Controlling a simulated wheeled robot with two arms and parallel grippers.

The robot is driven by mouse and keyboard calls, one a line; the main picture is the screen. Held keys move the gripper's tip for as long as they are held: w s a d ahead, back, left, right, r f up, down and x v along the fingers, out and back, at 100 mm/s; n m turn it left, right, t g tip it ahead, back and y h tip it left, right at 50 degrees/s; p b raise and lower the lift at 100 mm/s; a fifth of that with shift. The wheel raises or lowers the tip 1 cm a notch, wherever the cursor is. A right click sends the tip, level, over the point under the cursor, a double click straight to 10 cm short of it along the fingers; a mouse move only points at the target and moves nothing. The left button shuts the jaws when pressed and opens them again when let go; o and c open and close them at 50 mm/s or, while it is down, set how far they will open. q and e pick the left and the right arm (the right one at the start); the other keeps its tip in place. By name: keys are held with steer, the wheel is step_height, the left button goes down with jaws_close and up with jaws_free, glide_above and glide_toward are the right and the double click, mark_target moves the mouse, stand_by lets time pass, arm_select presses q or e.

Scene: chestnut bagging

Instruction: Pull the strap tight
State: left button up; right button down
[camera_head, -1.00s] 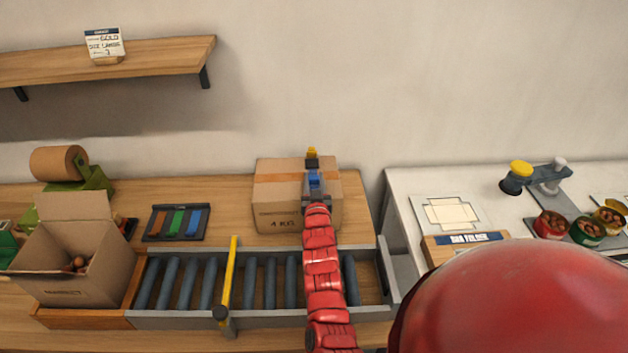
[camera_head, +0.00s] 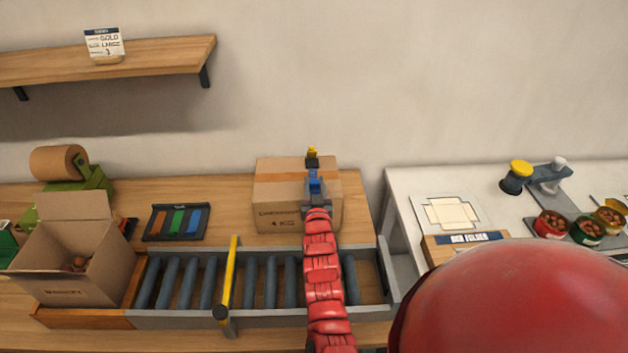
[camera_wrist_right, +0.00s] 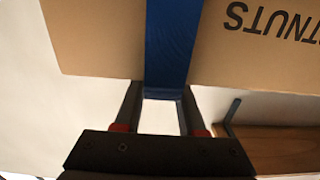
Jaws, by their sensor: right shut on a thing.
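A closed cardboard box (camera_head: 275,205) with an orange-brown tape band stands at the back of the bench. A blue strap (camera_head: 314,184) shows at the box; in the right wrist view the strap (camera_wrist_right: 172,40) runs down the box's printed face into my jaws. My right gripper (camera_head: 315,196) is at the front of the box, shut on the strap. Its two fingers also show in the right wrist view (camera_wrist_right: 162,92), below the strap. A small dark and yellow piece (camera_head: 312,158) sits at the box's top behind the gripper. My left gripper is out of view.
A roller conveyor (camera_head: 250,318) with a yellow bar (camera_head: 230,272) lies in front of the box. An open carton (camera_head: 65,280), a tray of coloured strips (camera_head: 176,237) and a paper roll (camera_head: 58,163) are left. A white table (camera_head: 400,190) with bowls stands right.

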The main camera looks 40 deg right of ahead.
steer(key=shift+v, duration=0.95)
steer(key=shift+c, duration=2.4)
jaws_free()
steer(key=shift+w, duration=0.1)
steer(key=b+v, duration=0.4)
steer(key=v, duration=1.3)
steer(key=shift+a, duration=0.1)
